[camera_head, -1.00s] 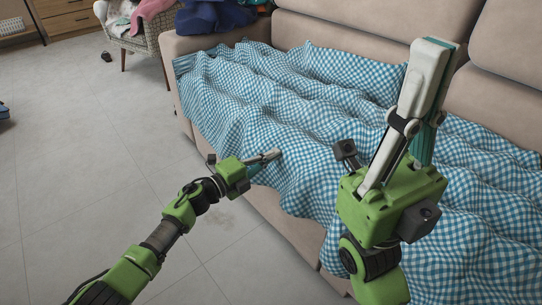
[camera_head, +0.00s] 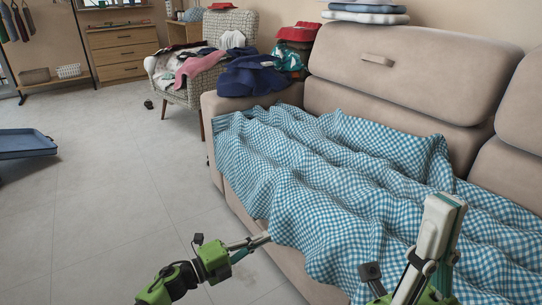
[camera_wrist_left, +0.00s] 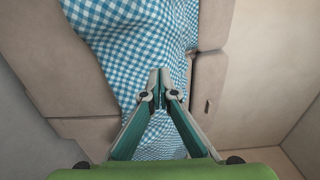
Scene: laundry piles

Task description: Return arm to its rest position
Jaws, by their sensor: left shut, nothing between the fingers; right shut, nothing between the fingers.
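My left gripper (camera_head: 256,241) is shut and empty, pointing right, near the front edge of the sofa in the head view. In the left wrist view its fingertips (camera_wrist_left: 160,76) meet in front of the blue and white checked cloth. My right gripper (camera_head: 445,205) is shut and empty. It points up in front of the cloth at the lower right, and its lower arm is cut off by the frame. The checked blanket (camera_head: 300,165) lies rumpled over the sofa seat and hangs over the front edge.
The beige sofa (camera_head: 395,70) fills the right side. Folded cloths (camera_head: 365,14) lie on its backrest and a dark blue garment (camera_head: 250,76) on its armrest. A blue tray (camera_head: 25,143) is at left. The tiled floor (camera_head: 110,200) between is clear.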

